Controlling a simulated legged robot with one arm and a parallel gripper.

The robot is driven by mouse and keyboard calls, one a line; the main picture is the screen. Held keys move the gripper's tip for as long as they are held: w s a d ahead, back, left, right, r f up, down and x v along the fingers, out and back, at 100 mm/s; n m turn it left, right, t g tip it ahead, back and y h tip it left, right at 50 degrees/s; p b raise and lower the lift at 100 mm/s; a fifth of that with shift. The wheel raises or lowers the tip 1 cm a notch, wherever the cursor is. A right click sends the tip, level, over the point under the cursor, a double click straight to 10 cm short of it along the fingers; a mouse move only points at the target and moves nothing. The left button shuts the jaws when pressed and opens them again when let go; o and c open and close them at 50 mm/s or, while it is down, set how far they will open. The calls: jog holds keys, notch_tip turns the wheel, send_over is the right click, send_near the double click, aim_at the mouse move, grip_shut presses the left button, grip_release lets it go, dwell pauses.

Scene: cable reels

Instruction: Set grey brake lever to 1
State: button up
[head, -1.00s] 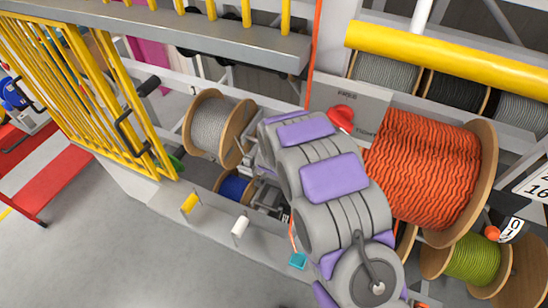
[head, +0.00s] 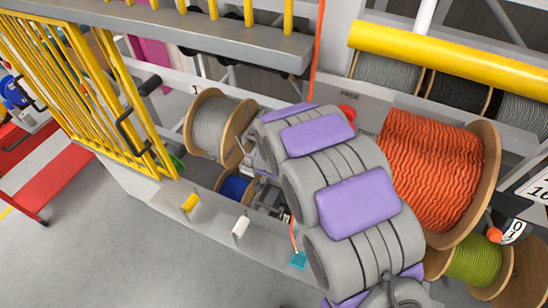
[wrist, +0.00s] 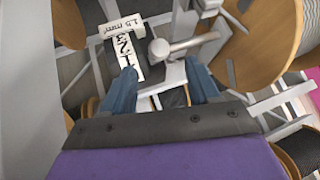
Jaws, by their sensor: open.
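In the wrist view, a grey lever with a round knob (wrist: 160,48) lies just beyond my fingertips, its bar running right; I take it for the grey brake lever. A white label with black figures (wrist: 126,55) and a small "1.5 mm²" tag (wrist: 120,25) sit to its left. I cannot tell which mark the lever points at. My gripper (wrist: 162,82) is open, its two blue fingers apart and nothing between them. The knob appears in line with the gap, with no clear contact. In the head view my arm hides the gripper and I cannot make out the lever.
A grey cable reel (head: 214,125) and a blue one (head: 234,187) stand left of my arm, a large orange reel (head: 430,170) right.

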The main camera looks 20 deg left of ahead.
jog(key=v, duration=0.9)
jog(key=shift+s+r, duration=0.25)
